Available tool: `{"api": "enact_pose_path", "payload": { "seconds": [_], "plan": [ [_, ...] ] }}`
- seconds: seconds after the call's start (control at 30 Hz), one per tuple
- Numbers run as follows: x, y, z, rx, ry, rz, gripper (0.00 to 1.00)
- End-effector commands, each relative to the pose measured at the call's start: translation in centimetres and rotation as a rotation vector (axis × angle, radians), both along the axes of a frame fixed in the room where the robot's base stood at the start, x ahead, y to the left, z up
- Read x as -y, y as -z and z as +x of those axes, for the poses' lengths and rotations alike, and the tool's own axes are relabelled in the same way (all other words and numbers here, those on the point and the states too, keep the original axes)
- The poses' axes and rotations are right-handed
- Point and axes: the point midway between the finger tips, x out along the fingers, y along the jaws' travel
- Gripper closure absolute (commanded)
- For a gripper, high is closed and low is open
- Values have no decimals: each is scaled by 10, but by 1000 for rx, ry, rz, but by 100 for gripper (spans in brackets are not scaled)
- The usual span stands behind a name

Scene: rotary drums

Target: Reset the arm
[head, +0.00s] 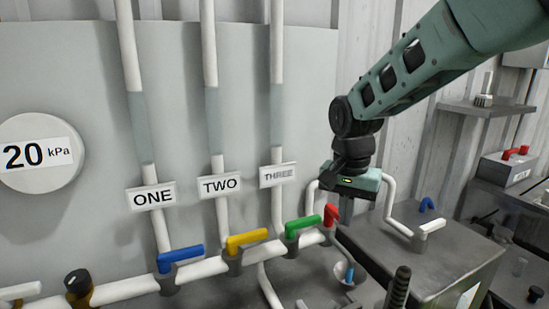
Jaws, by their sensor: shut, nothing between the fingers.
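My arm (405,72) reaches in from the upper right, its green link sloping down to a black wrist. My gripper (347,207) hangs below the wrist, pointing down, shut and empty. It is just right of the red valve handle (331,214) in the picture; I cannot tell whether they touch. The fingertips are small and partly unclear against the pipes behind.
Blue (181,258), yellow (247,240) and green (303,226) handles sit on the white pipe, below signs ONE (152,197), TWO (220,186) and THREE (278,175). A gauge (38,155) reads 20 kPa. A grey box (425,262) stands at lower right, shelves (487,108) behind.

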Motion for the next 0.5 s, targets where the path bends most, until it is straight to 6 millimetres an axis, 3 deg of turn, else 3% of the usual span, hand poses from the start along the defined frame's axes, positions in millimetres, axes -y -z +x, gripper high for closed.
{"api": "enact_pose_path", "payload": {
  "seconds": [0.03, 0.13, 0.3, 0.4, 0.5],
  "plan": [
    [-9, -1, -28, -16, -102, 32, 100],
    [-25, 1, -83, -34, -334, 78, 100],
    [-36, 8, -178, -36, -729, 105, 100],
    [-32, 15, -224, -29, -929, 94, 100],
    [-24, 23, -256, -26, -1076, 73, 100]
  ]
}}
